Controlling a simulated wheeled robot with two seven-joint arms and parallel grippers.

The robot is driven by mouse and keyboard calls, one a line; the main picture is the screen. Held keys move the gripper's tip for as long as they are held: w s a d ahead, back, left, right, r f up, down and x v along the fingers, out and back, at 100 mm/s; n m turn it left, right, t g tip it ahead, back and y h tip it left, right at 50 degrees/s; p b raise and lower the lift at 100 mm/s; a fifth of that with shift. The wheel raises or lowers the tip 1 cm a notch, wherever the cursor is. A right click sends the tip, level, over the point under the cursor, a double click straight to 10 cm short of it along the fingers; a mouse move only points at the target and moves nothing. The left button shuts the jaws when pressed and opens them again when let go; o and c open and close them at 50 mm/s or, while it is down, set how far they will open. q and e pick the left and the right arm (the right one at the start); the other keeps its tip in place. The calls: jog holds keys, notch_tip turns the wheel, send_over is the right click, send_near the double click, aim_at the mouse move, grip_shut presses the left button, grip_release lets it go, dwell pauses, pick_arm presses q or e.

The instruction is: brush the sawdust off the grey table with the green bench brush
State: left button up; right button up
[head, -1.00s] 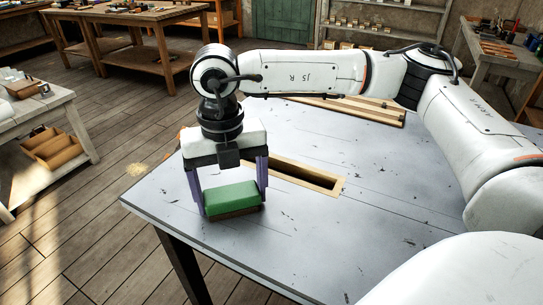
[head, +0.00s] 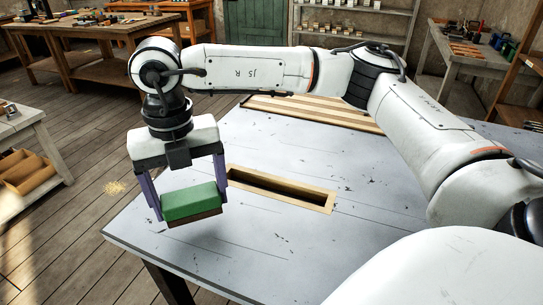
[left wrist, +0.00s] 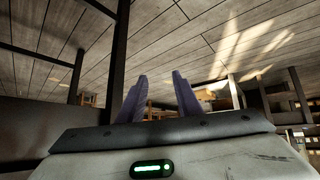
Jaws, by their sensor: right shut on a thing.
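The green bench brush (head: 190,202) is held between the two purple fingers of my right gripper (head: 187,204) in the head view. The brush is slightly tilted, over the left edge area of the grey table (head: 240,245). I cannot tell whether its underside touches the tabletop. A small patch of pale sawdust (head: 114,188) lies on the floor left of the table. I make out no clear sawdust on the visible tabletop; part is hidden behind the gripper and brush. My left gripper (left wrist: 160,76) shows only in the left wrist view, its fingers apart with nothing between them.
A wood-framed rectangular slot (head: 280,189) is set in the table right of the brush. A slatted wooden piece (head: 310,113) lies at the table's back. A white bench with wooden trays (head: 25,170) stands at the left. The tabletop's front middle is clear.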

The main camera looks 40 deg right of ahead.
jog(key=shift+w+r+p, duration=0.1)
jog(key=shift+r+p, duration=0.3)
jog(key=shift+r, duration=0.95)
jog(key=shift+r+p, duration=0.75)
jog(key=shift+r, duration=0.2)
